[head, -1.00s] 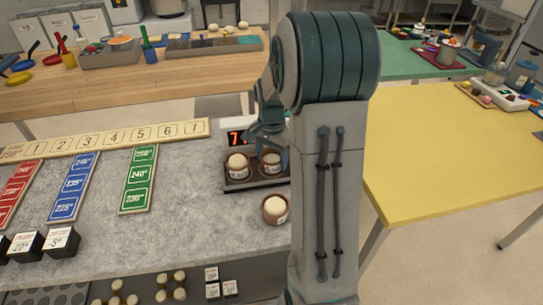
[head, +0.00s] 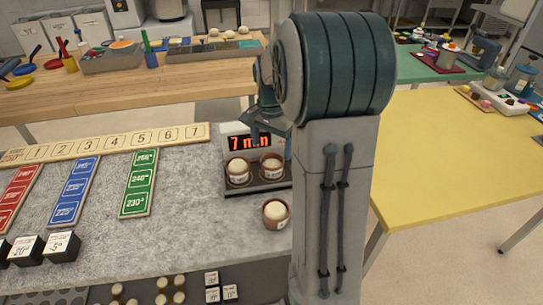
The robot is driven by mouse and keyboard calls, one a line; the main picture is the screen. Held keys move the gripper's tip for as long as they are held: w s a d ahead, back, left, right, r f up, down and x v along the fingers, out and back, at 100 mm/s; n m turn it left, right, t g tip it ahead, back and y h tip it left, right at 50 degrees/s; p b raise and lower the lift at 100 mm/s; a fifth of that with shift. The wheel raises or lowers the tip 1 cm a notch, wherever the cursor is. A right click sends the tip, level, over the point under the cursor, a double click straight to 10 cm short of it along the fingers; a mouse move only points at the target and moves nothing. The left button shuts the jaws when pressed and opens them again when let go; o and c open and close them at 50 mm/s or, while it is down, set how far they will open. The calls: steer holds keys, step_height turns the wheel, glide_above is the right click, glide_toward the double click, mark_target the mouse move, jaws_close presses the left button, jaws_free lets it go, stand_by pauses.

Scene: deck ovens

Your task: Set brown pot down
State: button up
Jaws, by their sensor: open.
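Three brown pots with pale tops are in the head view. One brown pot (head: 238,171) sits in the left place of a dark two-place tray (head: 256,188). A second brown pot (head: 272,166) sits upright in the tray's right place. A third brown pot (head: 275,213) stands on the grey stone counter just in front of the tray. My gripper (head: 271,138) is open and empty, just above and behind the right-hand pot in the tray, apart from it. My arm partly hides the tray's right end.
A display reading "7 min" (head: 250,142) stands behind the tray. Red, blue (head: 75,190) and green (head: 139,182) temperature strips and a numbered strip (head: 105,142) lie left on the counter. Small black-and-white blocks (head: 62,246) stand at the front left. A yellow table (head: 455,150) is right.

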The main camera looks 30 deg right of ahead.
mark_target(271, 161)
step_height(271, 161, up, 5)
steer(key=s+a+r+n+t, duration=0.1)
steer(key=s+a+r+n, duration=0.1)
steer(key=s+a+n, duration=0.55)
steer(key=s+a+f+n+t, duration=0.1)
steer(key=s+a+f+n, duration=0.2)
steer(key=s+a, duration=0.3)
steer(key=s+n, duration=0.1)
steer(key=s, duration=0.4)
steer(key=shift+a+f+t, duration=0.2)
steer(key=shift+t, duration=0.1)
steer(key=shift+n, duration=0.25)
